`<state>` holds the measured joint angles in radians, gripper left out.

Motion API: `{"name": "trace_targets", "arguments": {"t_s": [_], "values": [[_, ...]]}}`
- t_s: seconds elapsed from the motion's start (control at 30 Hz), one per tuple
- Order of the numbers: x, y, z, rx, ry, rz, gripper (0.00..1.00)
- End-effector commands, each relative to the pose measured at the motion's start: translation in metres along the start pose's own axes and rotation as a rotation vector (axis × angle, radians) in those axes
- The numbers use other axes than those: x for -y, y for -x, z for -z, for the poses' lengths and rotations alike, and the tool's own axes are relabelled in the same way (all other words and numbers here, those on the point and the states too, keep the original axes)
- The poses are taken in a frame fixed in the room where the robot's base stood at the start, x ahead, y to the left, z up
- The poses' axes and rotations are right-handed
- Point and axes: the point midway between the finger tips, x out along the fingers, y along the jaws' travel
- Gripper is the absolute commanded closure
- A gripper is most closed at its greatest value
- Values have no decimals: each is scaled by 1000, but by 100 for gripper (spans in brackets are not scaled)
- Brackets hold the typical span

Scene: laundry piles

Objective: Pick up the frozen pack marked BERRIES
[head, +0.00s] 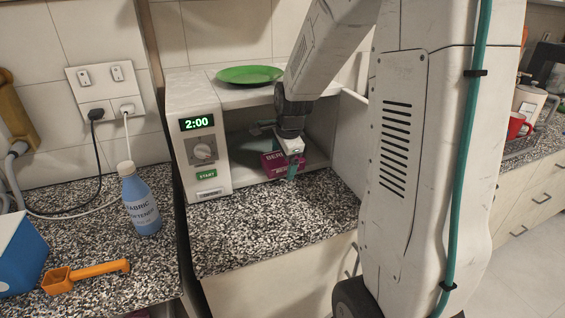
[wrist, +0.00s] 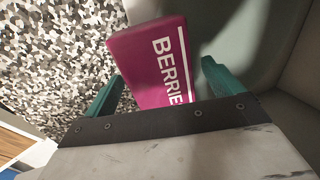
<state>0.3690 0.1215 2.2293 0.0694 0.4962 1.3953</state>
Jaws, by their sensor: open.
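The frozen pack marked BERRIES (head: 272,163) is a magenta box with white lettering. It sits at the front of the open microwave (head: 213,185), partly hidden behind my gripper. In the wrist view the pack (wrist: 150,60) lies between my two teal fingers, its near end hidden by the gripper body. My gripper (wrist: 160,80) is open, with one finger to the left of the pack and the other to the right. I cannot tell whether either finger touches it. In the head view my gripper (head: 284,157) is at the microwave's opening.
The microwave shows 2:00, and a green plate (head: 249,74) lies on top. Its door (head: 350,140) stands open to the right. A fabric softener bottle (head: 139,200), an orange scoop (head: 85,273) and a blue box (head: 20,255) are on the left counter. The speckled counter before the microwave is clear.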

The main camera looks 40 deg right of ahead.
Motion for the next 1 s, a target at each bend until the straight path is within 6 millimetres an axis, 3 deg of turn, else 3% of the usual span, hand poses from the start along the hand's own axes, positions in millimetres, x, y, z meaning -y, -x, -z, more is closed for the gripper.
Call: {"name": "trace_targets", "arguments": {"t_s": [0.27,0.5,0.57,0.6,1.0], "values": [[0,-5,0,0,0,0,8],[0,-5,0,0,0,0,65],[0,-5,0,0,0,1,67],[0,-5,0,0,0,1,73],[-3,-2,3,-2,-6,1,73]]}}
